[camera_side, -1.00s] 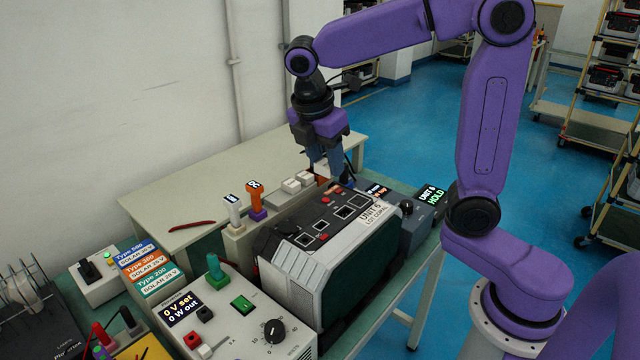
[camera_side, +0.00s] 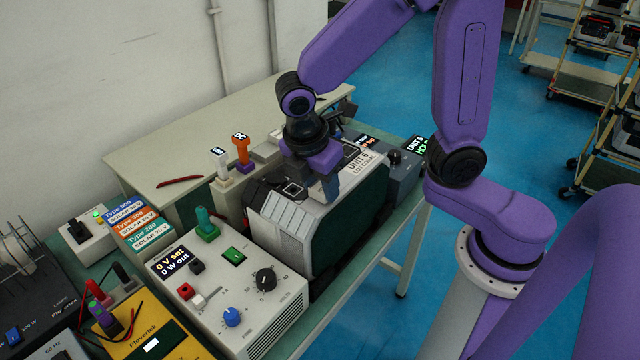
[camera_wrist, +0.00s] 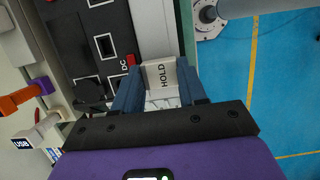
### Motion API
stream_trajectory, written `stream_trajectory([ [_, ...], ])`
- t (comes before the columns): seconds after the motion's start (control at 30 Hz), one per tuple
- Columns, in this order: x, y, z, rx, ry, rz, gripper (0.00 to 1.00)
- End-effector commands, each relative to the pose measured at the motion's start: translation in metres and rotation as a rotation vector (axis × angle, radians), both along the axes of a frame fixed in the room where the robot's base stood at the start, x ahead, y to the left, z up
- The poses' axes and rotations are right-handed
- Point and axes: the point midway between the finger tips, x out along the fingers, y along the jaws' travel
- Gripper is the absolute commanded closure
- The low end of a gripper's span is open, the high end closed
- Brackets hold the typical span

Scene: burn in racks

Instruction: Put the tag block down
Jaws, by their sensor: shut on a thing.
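My gripper (camera_wrist: 160,82) is shut on the tag block (camera_wrist: 160,76), a small whitish block marked HOLD, held between blue fingers in the wrist view. In the side view my gripper (camera_side: 330,190) points down at the top of the large grey and black unit (camera_side: 280,215), beside its UNIT 6 label. In the wrist view the block is over the light strip (camera_wrist: 152,28) along the unit's edge. I cannot tell whether it touches the unit.
White and orange plugs (camera_side: 241,150) stand in holders behind the unit. A power supply (camera_side: 230,280) with knobs stands in front of it. A grey box with a HOLD screen (camera_side: 405,165) stands to its right. Blue floor lies beyond the bench edge.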

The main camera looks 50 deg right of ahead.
Motion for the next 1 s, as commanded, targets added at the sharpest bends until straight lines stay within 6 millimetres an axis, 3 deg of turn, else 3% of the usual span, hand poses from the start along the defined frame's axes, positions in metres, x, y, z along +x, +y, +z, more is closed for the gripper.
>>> stream_trajectory([
  [0.43, 0.0, 0.0, -0.008, 0.0, -0.001, 0.0, 0.87],
  [0.47, 0.0, 0.0, -0.008, 0.0, -0.001, 0.0, 0.55],
  [0.53, 0.0, 0.0, -0.008, 0.001, -0.002, 0.001, 0.33],
  [0.87, 0.0, 0.0, -0.006, 0.001, -0.002, 0.001, 0.33],
  [1.0, 0.001, 0.003, 0.004, 0.003, -0.005, 0.001, 0.33],
])
